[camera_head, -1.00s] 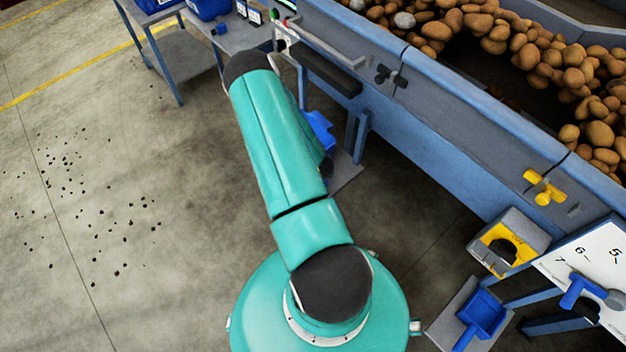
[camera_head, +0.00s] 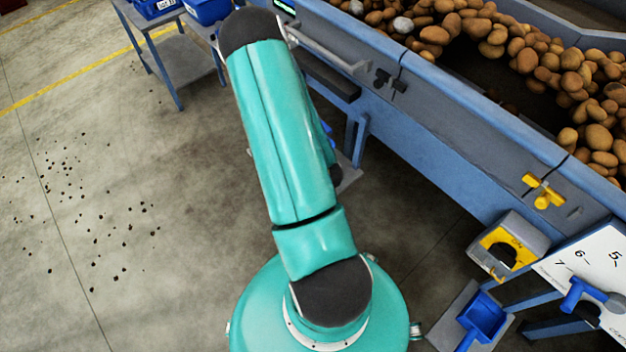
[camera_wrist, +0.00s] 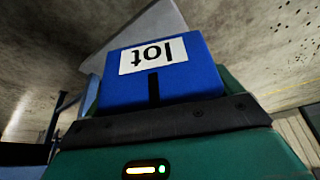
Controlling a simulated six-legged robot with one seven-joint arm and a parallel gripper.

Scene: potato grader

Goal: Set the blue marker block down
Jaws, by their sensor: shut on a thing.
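The blue marker block (camera_wrist: 160,81) fills the middle of the wrist view. It carries a white label reading "lot" upside down, with a dark slot below it. My gripper (camera_wrist: 165,120) is shut on the block, whose near edge meets the dark bar across the gripper. The fingertips are not clearly visible. In the head view, my teal arm reaches up toward the top left, and its upper end hides the gripper and block.
Blue crates (camera_head: 207,10) stand on a grey side table (camera_head: 176,52) at the upper left. The blue grader frame (camera_head: 470,130) with potatoes (camera_head: 590,110) runs along the right. A grey panel (camera_wrist: 135,32) lies behind the block. Open floor (camera_head: 130,190) lies at left.

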